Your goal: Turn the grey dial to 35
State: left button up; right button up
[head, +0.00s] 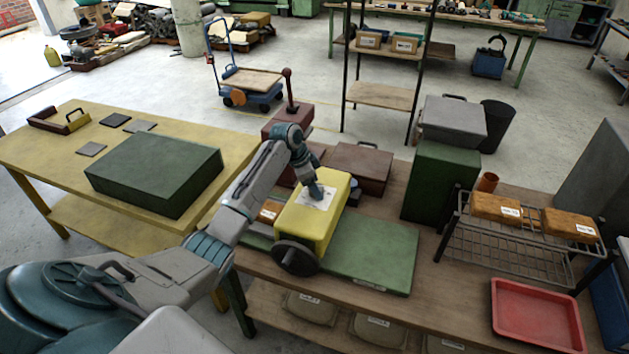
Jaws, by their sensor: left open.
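A yellow machine box (298,225) stands on a green base plate (372,252) on the brown workbench. A white marked plate (303,198) lies on its top face. My left arm reaches in from the left, and my left gripper (317,193) points down at this plate, open. It covers the middle of the plate, so I cannot make out the grey dial, its pointer or the numbers, or tell whether the fingers touch it. A dark round handwheel (296,256) is on the box's near side. My right gripper is not in view.
A dark red box with a lever (290,120) and a brown case (361,166) stand behind the machine. A green cabinet (440,185), a wire rack (515,240) and a red tray (536,315) are to the right. A yellow table (50,155) holds a green block (153,170).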

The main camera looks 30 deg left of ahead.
pick_arm(q)
jog(key=shift+f, duration=0.1)
jog(key=shift+s, duration=0.15)
jog(key=shift+c, duration=0.3)
jog(key=c, duration=0.9)
jog(key=shift+c, duration=0.2)
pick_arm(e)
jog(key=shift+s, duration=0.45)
